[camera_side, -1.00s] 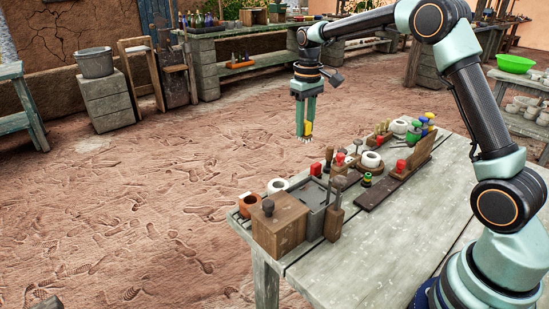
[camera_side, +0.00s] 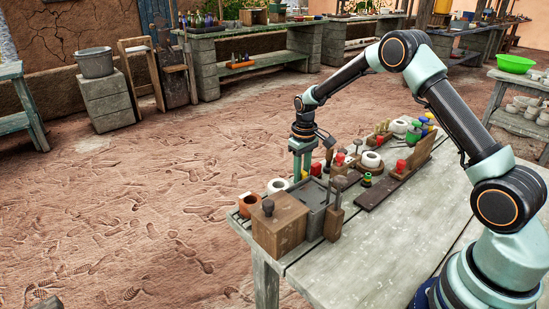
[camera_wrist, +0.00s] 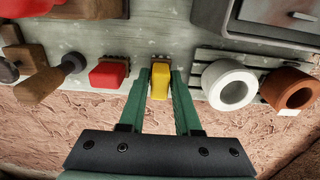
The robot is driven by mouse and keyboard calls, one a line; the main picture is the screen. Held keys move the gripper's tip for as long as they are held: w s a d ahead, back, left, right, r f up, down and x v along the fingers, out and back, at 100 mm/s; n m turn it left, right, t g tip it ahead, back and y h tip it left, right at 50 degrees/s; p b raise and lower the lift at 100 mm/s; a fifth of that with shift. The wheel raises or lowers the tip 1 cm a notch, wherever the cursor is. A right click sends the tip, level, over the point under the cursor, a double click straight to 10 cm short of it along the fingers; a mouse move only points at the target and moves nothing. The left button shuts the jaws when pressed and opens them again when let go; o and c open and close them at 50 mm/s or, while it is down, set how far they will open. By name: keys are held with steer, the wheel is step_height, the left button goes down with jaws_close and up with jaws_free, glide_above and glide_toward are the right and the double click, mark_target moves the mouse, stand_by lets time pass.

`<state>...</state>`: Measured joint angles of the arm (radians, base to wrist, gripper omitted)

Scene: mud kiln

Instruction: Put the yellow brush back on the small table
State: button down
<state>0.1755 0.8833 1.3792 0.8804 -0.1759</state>
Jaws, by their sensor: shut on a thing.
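The yellow brush (camera_wrist: 160,80) is between the two green fingers of my gripper (camera_wrist: 160,74) in the wrist view, and the fingers are shut on it. In the side view my gripper (camera_side: 302,168) points down at the far edge of the small table (camera_side: 390,240), beside the white roll and the red-topped tool. Only a sliver of yellow shows there. I cannot tell whether the brush touches the table.
A red block (camera_wrist: 109,74) stands just left of the brush, and a white ring (camera_wrist: 230,86) and a brown cup (camera_wrist: 288,89) stand to its right. A grey box (camera_wrist: 262,22) is near. The table's front (camera_side: 370,265) is clear.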

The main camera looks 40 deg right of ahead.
steer(key=shift+f, duration=0.15)
steer(key=c, duration=0.6)
jaws_free()
step_height(320, 180, up, 12)
steer(key=s+a+r+t, duration=0.2)
steer(key=s+a+r, duration=0.3)
steer(key=s+r, duration=0.4)
steer(key=s+a+r+t, duration=0.2)
steer(key=s+a+t, duration=0.1)
steer(key=s, duration=0.9)
steer(key=shift+a+t, duration=0.3)
steer(key=shift+a, duration=0.1)
